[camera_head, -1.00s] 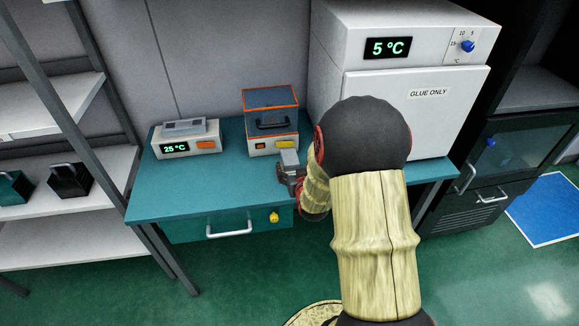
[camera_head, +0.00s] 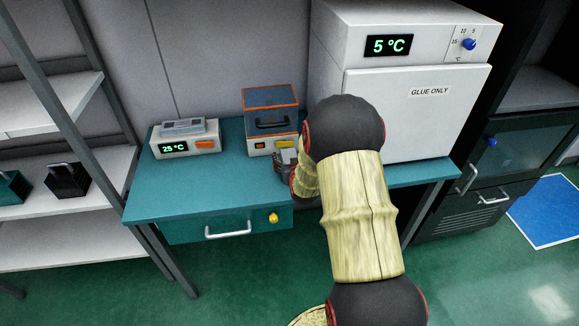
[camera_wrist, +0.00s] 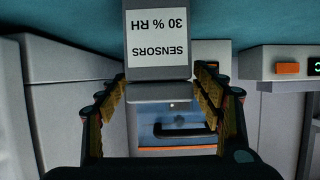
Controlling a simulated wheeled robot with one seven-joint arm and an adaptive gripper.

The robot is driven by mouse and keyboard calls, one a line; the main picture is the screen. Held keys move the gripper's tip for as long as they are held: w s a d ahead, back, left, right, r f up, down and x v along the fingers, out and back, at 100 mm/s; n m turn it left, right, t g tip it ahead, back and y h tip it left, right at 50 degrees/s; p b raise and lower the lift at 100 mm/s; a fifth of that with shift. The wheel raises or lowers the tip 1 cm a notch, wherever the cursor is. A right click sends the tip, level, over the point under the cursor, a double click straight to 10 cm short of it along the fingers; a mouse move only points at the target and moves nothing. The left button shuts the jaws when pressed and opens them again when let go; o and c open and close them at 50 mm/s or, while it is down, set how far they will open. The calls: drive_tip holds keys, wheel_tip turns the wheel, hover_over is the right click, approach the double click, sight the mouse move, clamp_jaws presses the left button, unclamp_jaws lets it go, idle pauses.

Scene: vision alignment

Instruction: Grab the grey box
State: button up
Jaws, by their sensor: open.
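The grey box (camera_wrist: 157,90) carries a white label reading "SENSORS 30 % RH", upside down in the wrist view. My gripper (camera_wrist: 158,78) is open, with one finger on each side of the box's lower part in that view. A narrow gap shows at each side, and I cannot tell whether either finger touches it.
The orange-edged device (camera_head: 270,111) with a black handle stands right behind the gripper. A 25 °C device (camera_head: 186,138) stands left on the teal table (camera_head: 190,190). A white 5 °C cabinet (camera_head: 415,115) stands to the right. The table's left front is clear.

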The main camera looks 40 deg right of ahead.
drive_tip(key=shift+c, duration=1)
drive_tip(key=c, duration=1.1)
drive_tip(key=shift+c, duration=0.3)
